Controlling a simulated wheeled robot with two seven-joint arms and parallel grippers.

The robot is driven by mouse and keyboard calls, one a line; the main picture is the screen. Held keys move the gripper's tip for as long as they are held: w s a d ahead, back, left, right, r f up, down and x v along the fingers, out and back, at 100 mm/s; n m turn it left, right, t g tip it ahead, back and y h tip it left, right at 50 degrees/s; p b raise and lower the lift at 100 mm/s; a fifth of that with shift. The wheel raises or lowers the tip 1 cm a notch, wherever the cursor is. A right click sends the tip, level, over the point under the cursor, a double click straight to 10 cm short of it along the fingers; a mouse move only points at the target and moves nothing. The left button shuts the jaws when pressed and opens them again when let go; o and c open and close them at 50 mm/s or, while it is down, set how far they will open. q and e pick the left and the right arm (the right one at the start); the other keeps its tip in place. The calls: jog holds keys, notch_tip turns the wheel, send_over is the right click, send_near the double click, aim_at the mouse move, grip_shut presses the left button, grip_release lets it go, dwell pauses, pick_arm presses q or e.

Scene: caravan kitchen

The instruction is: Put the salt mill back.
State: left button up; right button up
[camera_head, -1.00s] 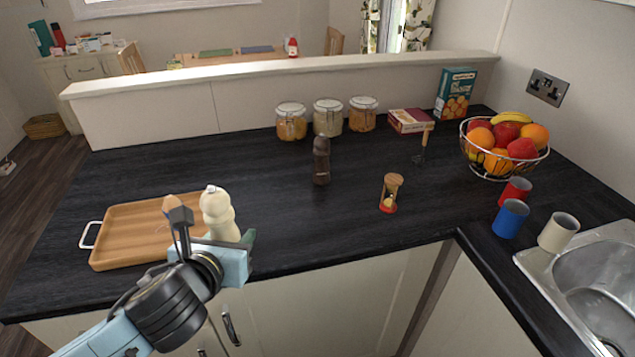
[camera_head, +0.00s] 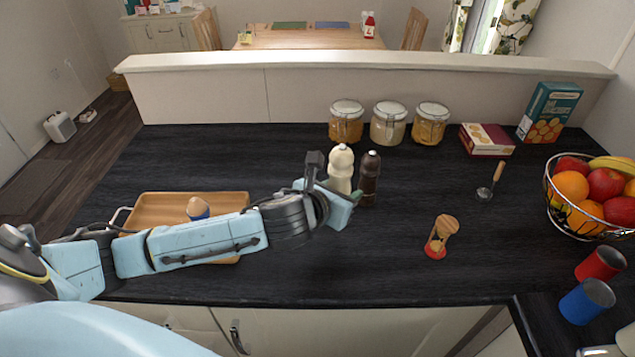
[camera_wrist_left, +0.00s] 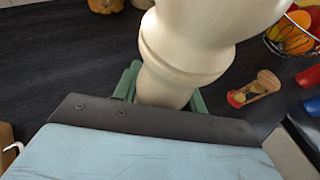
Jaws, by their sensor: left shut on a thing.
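The cream salt mill (camera_head: 341,168) stands upright in the head view, close to the left of the dark brown mill (camera_head: 369,178). My left gripper (camera_head: 340,195) is shut on the salt mill's lower part. In the left wrist view the salt mill (camera_wrist_left: 185,55) rises large between the green fingers. The gripper hides its base, so I cannot tell whether it touches the counter. The wooden tray (camera_head: 230,201) lies to the left, partly behind my left arm. My right gripper is not in view.
An egg in a blue cup (camera_head: 197,208) is on the tray. An hourglass (camera_head: 440,237) stands right of the gripper. Three glass jars (camera_head: 389,124) stand at the back. A fruit basket (camera_head: 590,197) and cups (camera_head: 587,301) are at the right. The counter's front middle is clear.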

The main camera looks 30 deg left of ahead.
pick_arm(q)
jog(key=w+a+p, duration=0.3)
jog(key=w+a, duration=0.4)
jog(key=a, duration=0.3)
jog(key=f, duration=0.2)
jog(key=a+f+b, duration=0.1)
jog(key=f, duration=0.2)
jog(key=shift+w+a, duration=0.2)
jog(key=shift+f+b, duration=0.45)
jog(key=shift+f, duration=1.65)
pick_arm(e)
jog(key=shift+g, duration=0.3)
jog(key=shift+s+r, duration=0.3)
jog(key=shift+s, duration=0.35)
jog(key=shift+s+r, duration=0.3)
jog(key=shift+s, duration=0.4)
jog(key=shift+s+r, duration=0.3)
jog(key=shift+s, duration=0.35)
pick_arm(q)
jog(key=shift+f, duration=0.1)
jog(key=o, duration=0.9)
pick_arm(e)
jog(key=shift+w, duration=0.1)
pick_arm(q)
jog(key=shift+o, duration=0.2)
